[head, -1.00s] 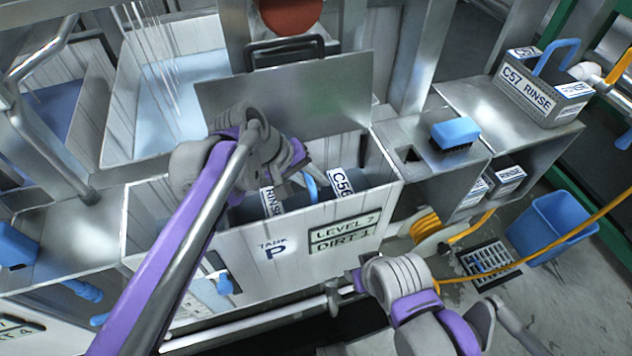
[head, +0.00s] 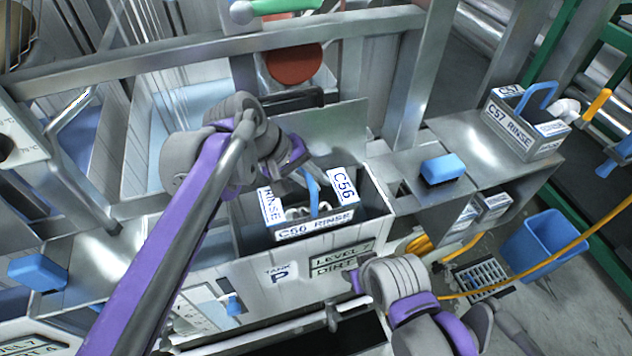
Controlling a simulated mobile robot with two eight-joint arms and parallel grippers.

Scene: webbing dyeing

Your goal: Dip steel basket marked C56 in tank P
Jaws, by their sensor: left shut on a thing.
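The steel basket marked C56 (head: 315,228) is at the open top of tank P (head: 255,285), level and with its labelled rim above the tank's front edge. White contents show inside it. Its blue handle (head: 313,190) rises to my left gripper (head: 302,166), which is shut on it from above. The lower part of the basket is hidden by the tank wall. Liquid in the tank cannot be made out. My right gripper (head: 356,283) is low in front of the tank, by its level and dirt labels; its fingers are too unclear to judge.
The tank's raised lid (head: 335,130) stands behind the basket. A steel bench to the right bears a blue brush (head: 443,169) and the C57 rinse basket (head: 525,128). A blue bucket (head: 540,245) and a floor drain (head: 480,277) are at lower right. An overhead frame crosses behind.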

